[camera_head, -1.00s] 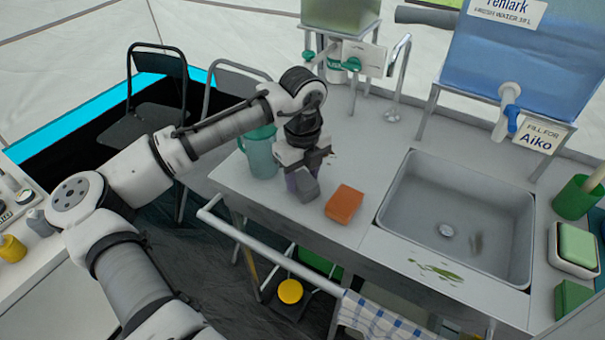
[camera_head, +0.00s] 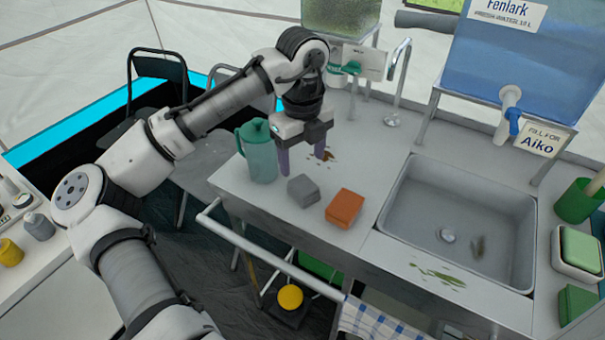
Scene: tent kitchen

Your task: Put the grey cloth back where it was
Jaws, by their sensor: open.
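A small grey folded block (camera_head: 303,190), which looks like the grey cloth, lies on the counter left of an orange block (camera_head: 344,208), with a small gap between them. My gripper (camera_head: 303,158) is open and empty, pointing down above the counter just behind the grey block. Its two purple-grey fingers are spread apart and do not touch the block.
A teal pitcher (camera_head: 259,152) stands close left of my gripper. A brown stain (camera_head: 327,155) shows beside the right finger. The sink (camera_head: 455,225) is to the right, with a green smear (camera_head: 438,275) on its front ledge. A checked towel (camera_head: 375,322) hangs in front.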

